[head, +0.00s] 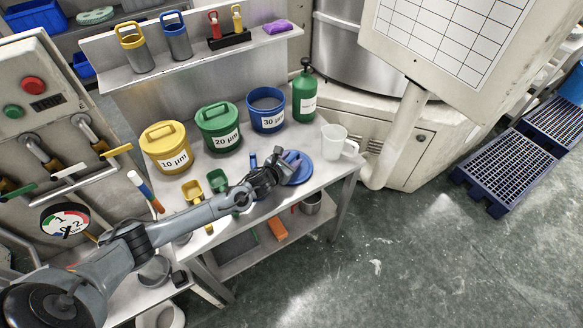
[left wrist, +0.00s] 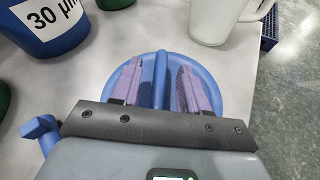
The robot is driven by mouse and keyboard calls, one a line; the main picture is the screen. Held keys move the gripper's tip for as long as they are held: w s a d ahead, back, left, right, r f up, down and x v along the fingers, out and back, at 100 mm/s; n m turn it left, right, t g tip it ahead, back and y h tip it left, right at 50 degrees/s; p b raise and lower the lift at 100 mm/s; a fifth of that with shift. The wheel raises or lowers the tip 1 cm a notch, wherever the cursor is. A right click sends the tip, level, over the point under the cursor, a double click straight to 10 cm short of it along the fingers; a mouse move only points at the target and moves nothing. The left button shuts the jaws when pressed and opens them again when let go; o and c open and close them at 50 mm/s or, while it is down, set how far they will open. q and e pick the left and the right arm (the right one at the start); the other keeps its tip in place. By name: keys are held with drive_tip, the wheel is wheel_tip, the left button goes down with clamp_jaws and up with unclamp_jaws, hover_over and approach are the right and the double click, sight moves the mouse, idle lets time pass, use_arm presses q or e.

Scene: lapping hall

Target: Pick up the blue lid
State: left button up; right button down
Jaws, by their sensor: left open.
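The blue lid (head: 303,173) lies flat on the metal bench, in front of the open blue 30 µm tub (head: 266,109). My left gripper (head: 290,160) is over the lid and partly hides it. In the left wrist view, the lid (left wrist: 214,82) is under the gripper, and its raised bar handle (left wrist: 160,80) runs between the two purple-padded fingers. The left gripper (left wrist: 160,70) is open, with a finger on each side of the handle and gaps between. Whether the fingers touch the lid's top I cannot tell. My right gripper is not in view.
A white jug (head: 336,143) stands right of the lid. Yellow (head: 168,148) and green (head: 219,127) lidded tubs stand left of the blue tub. Yellow (head: 193,192) and green (head: 217,181) scoops lie under my left arm. A green bottle (head: 304,94) stands behind the jug.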

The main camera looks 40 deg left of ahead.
use_arm(q)
drive_tip(key=shift+w+a+f, duration=0.1)
clamp_jaws()
idle(0.4)
